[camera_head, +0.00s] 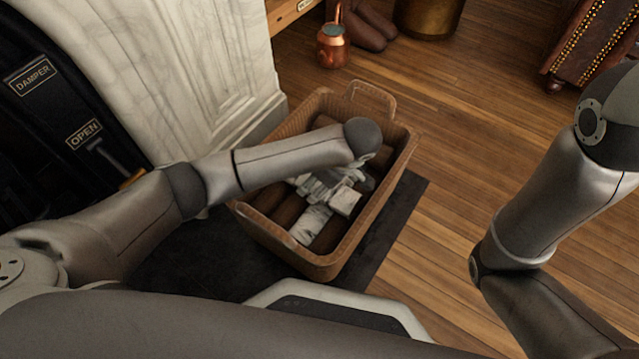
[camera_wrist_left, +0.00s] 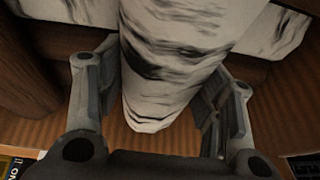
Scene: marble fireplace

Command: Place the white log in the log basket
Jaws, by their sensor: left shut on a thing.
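The log basket (camera_head: 292,258) is a brown wicker bin in the middle of the head view, with several brown logs inside. My left gripper (camera_head: 338,190) reaches down into it from the left. In the left wrist view, the white log (camera_wrist_left: 170,65), with dark bark streaks, lies between the fingers of my left gripper (camera_wrist_left: 160,108), which is shut on it. An end of white log (camera_head: 312,224) shows inside the basket in the head view. Another pale, streaked piece (camera_wrist_left: 276,30) shows behind at the upper right of the wrist view. My right gripper is out of view.
The basket stands partly on a dark mat (camera_head: 405,200) beside the marble fireplace surround (camera_head: 185,70). A copper pot (camera_head: 333,46) stands beyond the basket. A studded leather seat (camera_head: 590,45) is at the upper right. Wooden floor (camera_head: 460,130) right of the basket is clear.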

